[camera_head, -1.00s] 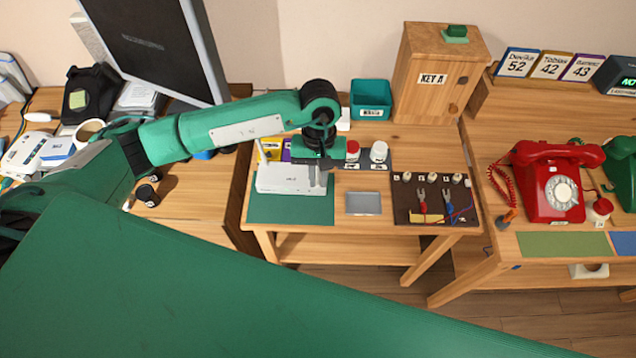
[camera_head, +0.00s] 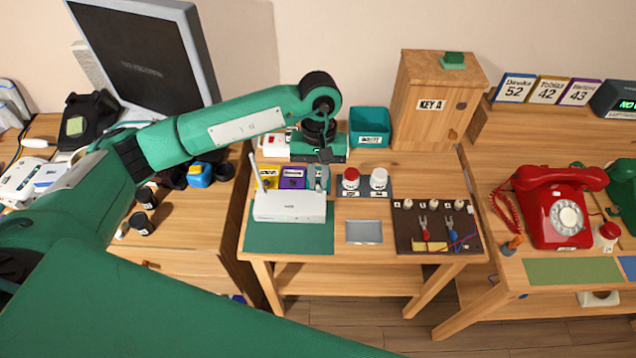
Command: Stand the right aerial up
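A white router (camera_head: 290,207) sits at the back of a green mat (camera_head: 290,240) on the middle table. Its left aerial (camera_head: 257,173) stands up, leaning a little left. My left gripper (camera_head: 321,180) points down at the router's right rear corner, with its grey fingers just behind that corner. I cannot make out the right aerial there; the gripper covers that spot. Whether the fingers are apart, or touch or hold anything, is too small to tell. My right gripper is not in view.
A red knob (camera_head: 351,178) and a white knob (camera_head: 379,178) stand right of the gripper. Yellow (camera_head: 268,178) and purple (camera_head: 292,178) boxes are behind the router. A teal bin (camera_head: 370,126) and wooden key box (camera_head: 436,100) stand at the back. A red phone (camera_head: 558,207) is at right.

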